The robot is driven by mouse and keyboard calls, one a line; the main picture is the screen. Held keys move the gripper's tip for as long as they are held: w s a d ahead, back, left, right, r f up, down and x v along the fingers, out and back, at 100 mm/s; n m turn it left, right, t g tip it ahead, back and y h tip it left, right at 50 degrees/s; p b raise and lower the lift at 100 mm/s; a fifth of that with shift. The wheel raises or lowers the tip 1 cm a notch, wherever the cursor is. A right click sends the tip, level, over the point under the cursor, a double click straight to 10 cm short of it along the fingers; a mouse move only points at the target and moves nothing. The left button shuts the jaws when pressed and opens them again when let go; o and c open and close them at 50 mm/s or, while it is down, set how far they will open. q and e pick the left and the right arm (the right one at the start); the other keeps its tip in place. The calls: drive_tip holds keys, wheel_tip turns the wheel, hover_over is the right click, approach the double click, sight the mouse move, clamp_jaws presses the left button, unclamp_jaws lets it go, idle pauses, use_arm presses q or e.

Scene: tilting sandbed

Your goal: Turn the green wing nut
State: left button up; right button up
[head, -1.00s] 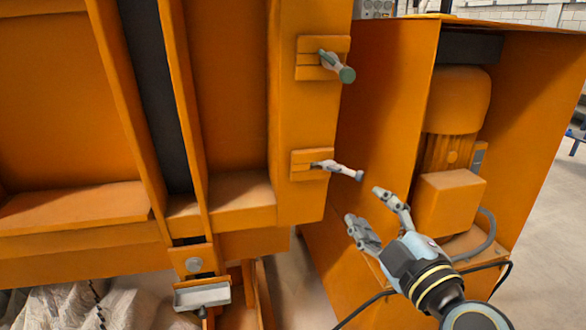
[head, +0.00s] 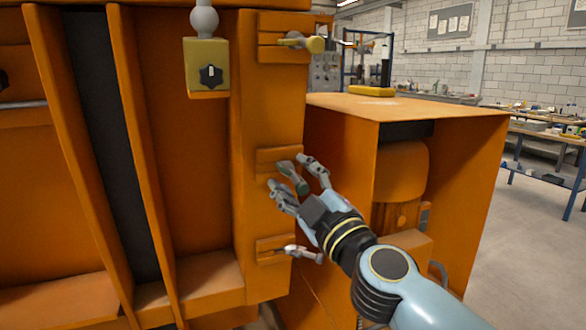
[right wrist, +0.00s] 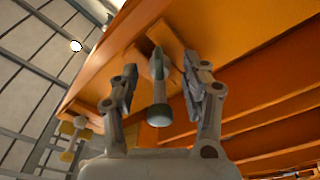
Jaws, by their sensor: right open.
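The green wing nut (head: 299,184) is a grey lever with a dark green end, on an orange bracket at the right edge of the orange machine panel. My right gripper (head: 292,173) is open, with one finger on each side of it. In the right wrist view, the green wing nut (right wrist: 160,113) stands between the two spread fingers of my right gripper (right wrist: 160,78), with a visible gap on both sides. Its far end at the bracket is partly hidden in the head view. My left gripper is not in view.
A yellow-ended wing nut (head: 315,44) sits above, and a grey one (head: 303,253) below, on similar brackets. A yellow block with a black knob (head: 208,72) is at upper left. An orange cabinet (head: 420,112) stands behind my right arm. Floor at right is open.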

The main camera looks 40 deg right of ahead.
drive_tip(key=shift+w+d+r, duration=0.1)
drive_tip(key=shift+w+r, duration=0.05)
drive_tip(key=shift+w, duration=0.3)
drive_tip(key=shift+c, duration=0.2)
clamp_jaws()
